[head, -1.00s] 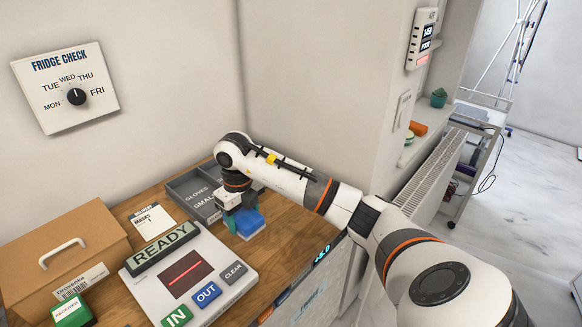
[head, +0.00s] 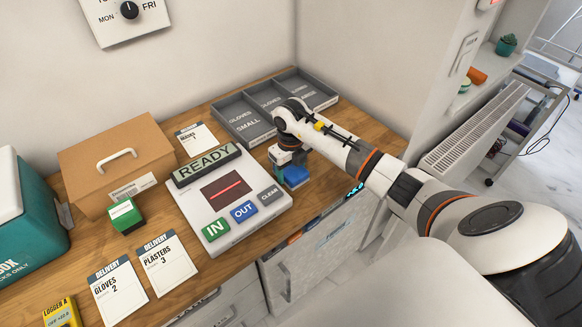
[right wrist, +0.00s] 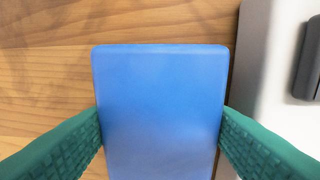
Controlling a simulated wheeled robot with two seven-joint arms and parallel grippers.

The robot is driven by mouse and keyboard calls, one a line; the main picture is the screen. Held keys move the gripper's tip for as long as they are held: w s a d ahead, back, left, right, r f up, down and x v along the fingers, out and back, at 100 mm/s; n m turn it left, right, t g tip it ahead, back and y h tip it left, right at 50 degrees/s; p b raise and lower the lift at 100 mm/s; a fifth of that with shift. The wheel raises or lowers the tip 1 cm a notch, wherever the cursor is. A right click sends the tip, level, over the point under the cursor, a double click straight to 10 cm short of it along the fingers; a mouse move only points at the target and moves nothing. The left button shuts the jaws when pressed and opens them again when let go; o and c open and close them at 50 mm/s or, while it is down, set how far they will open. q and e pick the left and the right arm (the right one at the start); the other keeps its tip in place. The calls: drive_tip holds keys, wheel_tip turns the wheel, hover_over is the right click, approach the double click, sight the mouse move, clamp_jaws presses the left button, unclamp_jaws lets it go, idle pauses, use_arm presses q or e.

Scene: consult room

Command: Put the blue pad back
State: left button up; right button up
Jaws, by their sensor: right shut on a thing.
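The blue pad (head: 295,176) is a small blue block beside the right end of the READY console. My right gripper (head: 284,168) is shut on it from above. In the right wrist view the blue pad (right wrist: 160,110) sits between my two green fingers (right wrist: 160,140), which press its sides. Wood shows past its far edge, and the pale console edge (right wrist: 255,90) is close on the right. I cannot tell whether the pad touches the table. My left gripper is not in view.
The READY console (head: 235,215) has IN, OUT and CLEAR buttons. A grey divided tray (head: 250,130) is behind my gripper. A cardboard box (head: 115,165), a green block (head: 126,215) and delivery cards (head: 165,265) are to the left.

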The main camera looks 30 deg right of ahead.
sight(291, 168)
drive_tip(key=shift+f, duration=0.15)
drive_tip(key=o, duration=0.7)
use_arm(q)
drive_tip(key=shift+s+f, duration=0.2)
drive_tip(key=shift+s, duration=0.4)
use_arm(e)
drive_tip(key=shift+o, duration=0.3)
use_arm(q)
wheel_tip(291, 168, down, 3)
drive_tip(key=b, duration=0.3)
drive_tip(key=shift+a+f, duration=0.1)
use_arm(e)
wheel_tip(291, 168, up, 12)
